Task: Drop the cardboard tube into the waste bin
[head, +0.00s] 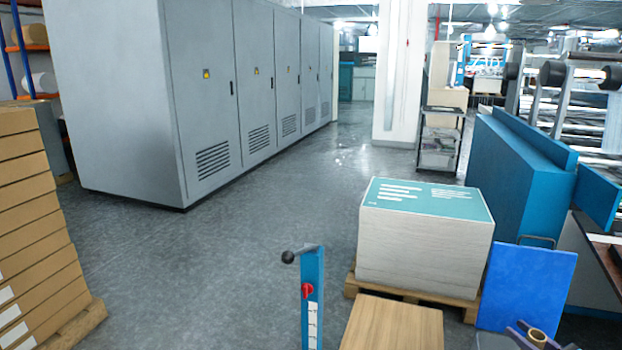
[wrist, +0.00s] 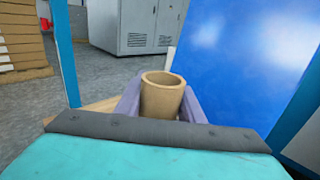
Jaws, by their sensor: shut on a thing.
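The cardboard tube (wrist: 161,98) is a short tan cylinder, seen in the wrist view with its open end up. My gripper (wrist: 160,108) is shut on it, with a purple-grey finger on each side. In the head view the tube (head: 537,336) shows at the bottom right edge, with part of my gripper (head: 525,338) beside it. It is held in front of a blue panel. I cannot make out a waste bin for certain in either view.
A pallet stack with a teal top sheet (head: 425,198) stands beside the blue panel (head: 525,288). A wooden top (head: 393,325) and a blue post (head: 312,300) are in front. Grey cabinets (head: 205,100) line the left. Open floor (head: 220,260) lies between.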

